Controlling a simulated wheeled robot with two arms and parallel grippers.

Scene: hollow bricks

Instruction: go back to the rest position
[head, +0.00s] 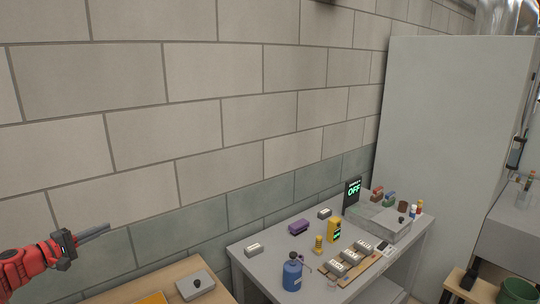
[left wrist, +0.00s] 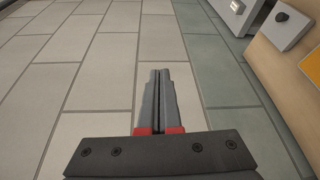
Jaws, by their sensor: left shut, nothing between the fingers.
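My left gripper (head: 95,232) comes in at the lower left of the head view, on a red arm. Its grey fingers are shut with nothing between them, in front of the brick wall and apart from every object. In the left wrist view the left gripper (left wrist: 160,95) shows as two grey fingers pressed together against the wall behind. My right gripper is in neither view.
A grey table (head: 262,268) at the lower right carries a blue bottle (head: 292,274), a purple block (head: 299,227), a yellow device (head: 334,230) and several grey bricks. A wooden table (head: 172,277) holds a grey box (head: 195,284). The brick wall (head: 210,110) fills the back.

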